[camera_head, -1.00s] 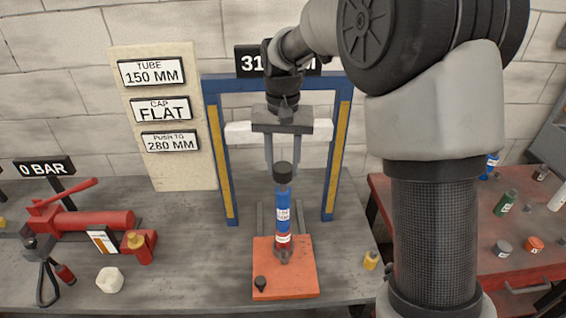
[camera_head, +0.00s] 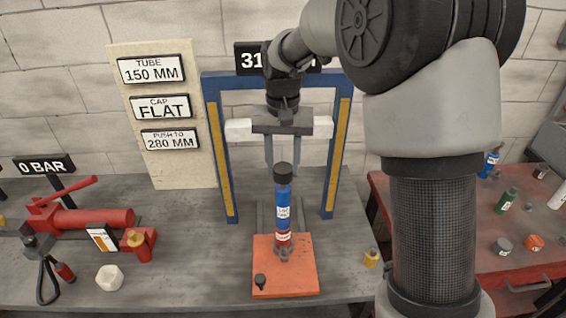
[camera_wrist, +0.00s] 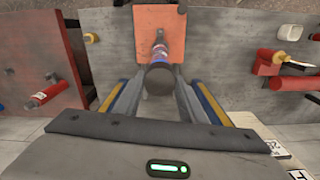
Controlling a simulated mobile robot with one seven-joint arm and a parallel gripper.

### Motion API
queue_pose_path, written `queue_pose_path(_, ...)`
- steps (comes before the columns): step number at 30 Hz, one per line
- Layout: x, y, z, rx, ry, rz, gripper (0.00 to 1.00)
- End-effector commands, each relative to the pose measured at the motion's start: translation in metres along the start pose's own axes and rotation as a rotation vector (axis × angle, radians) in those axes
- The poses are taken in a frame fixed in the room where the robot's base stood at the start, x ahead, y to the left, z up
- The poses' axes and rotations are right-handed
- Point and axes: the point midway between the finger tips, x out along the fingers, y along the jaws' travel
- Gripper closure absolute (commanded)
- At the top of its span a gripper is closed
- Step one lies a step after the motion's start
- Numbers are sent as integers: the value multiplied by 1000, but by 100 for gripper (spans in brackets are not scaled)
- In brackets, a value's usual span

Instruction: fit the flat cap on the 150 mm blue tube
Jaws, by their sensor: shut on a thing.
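The blue tube (camera_head: 283,207) stands upright on the orange plate (camera_head: 300,278), its foot in a grey holder (camera_head: 284,251). It carries a white label and a red band. A dark round flat-topped cap (camera_head: 283,174) sits at its top end, with no gap visible between them. My gripper (camera_head: 283,170) comes down from above, shut on the cap with a finger on either side. In the wrist view, the cap (camera_wrist: 160,76) shows end-on between the fingers, and the blue tube (camera_wrist: 161,48) runs beyond it. The exact finger contact is hard to see.
A blue press frame (camera_head: 218,150) with yellow strips stands around my gripper. A red hand pump (camera_head: 90,219) and a white nut-like piece (camera_head: 109,278) lie left. A small yellow bottle (camera_head: 371,258) is right of the plate. A red table (camera_head: 490,270) at right holds several small parts.

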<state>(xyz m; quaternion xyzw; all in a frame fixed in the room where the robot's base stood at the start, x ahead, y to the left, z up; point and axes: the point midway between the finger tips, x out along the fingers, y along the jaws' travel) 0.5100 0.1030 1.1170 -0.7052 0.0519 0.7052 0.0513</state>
Motion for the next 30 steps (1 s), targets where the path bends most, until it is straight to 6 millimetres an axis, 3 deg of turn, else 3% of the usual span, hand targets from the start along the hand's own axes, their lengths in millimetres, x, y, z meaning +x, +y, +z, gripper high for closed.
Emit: queue_pose_path(30,26,0,0,0,1,0,88)
